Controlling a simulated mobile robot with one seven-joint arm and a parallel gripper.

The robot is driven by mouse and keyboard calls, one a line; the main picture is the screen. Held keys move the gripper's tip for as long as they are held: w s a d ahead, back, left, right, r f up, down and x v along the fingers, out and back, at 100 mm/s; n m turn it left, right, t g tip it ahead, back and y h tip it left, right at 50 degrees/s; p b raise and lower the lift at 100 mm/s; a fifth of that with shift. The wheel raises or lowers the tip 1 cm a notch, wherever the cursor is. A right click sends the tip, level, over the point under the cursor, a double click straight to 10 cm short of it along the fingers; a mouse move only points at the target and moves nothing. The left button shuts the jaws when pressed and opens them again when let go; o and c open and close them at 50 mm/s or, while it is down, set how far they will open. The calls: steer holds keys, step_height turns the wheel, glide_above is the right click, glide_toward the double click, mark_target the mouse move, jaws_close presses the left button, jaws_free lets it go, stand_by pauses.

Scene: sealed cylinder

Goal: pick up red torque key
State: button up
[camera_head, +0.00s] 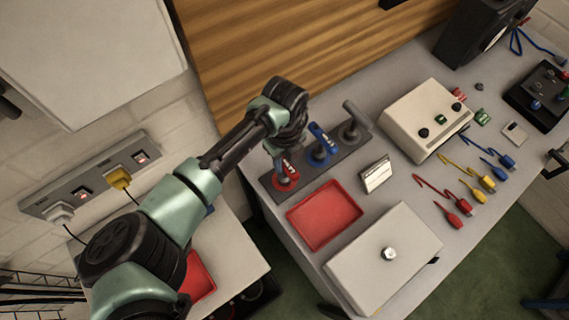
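The red torque key (287,173) stands at the left end of a dark grey holder (305,172) on the bench. It has a red base and a red part with white marking higher up. My gripper (285,156) is directly above and at the top of the red key. The wrist hides part of it, so I cannot see the fingers clearly or tell whether they touch the key. A blue key (321,145) and a grey key (355,122) stand to the right in the same holder.
A red tray (324,214) lies in front of the holder, with a small labelled card (376,175) beside it. A light box with a knob (385,262) is nearer. A beige device (425,118) and coloured leads (445,195) are right. A wooden panel (280,50) stands behind.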

jaws_close()
stand_by(1.0)
